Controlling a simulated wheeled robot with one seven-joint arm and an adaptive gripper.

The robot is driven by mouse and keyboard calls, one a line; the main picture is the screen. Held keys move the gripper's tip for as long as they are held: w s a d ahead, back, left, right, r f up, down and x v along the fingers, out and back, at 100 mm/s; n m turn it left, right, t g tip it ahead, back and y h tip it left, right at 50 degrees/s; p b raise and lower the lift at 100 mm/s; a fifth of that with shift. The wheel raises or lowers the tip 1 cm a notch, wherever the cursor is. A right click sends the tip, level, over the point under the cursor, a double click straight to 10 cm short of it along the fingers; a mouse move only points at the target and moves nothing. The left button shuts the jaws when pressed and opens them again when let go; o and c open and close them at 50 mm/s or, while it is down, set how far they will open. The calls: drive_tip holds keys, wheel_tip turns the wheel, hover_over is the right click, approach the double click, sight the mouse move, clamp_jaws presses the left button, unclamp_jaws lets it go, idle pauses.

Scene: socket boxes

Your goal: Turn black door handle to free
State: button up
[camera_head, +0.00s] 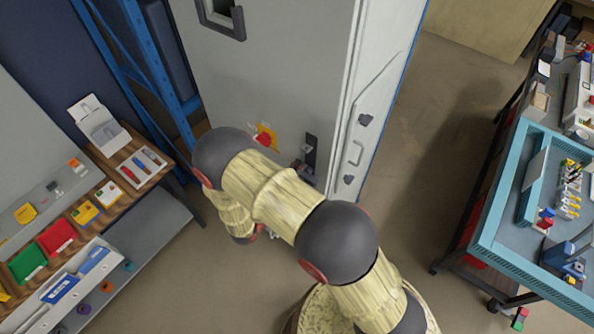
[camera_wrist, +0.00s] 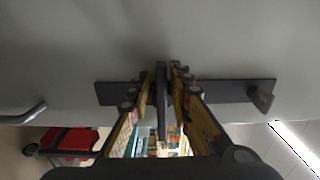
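The black door handle sits on a dark upright plate (camera_head: 309,155) on the grey cabinet door. In the wrist view the plate (camera_wrist: 225,91) runs across the picture, with a knob at its right end. The narrow black handle bar (camera_wrist: 162,100) stands between the two fingers of my gripper (camera_wrist: 162,80). The fingers are drawn in close on both sides of the bar and appear shut on it. In the head view my arm hides the gripper and most of the handle.
The grey cabinet (camera_head: 270,75) has a red and yellow switch (camera_head: 265,137) left of the handle.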

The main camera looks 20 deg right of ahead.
drive_tip(key=shift+o, duration=0.7)
drive_tip(key=v, duration=1.2)
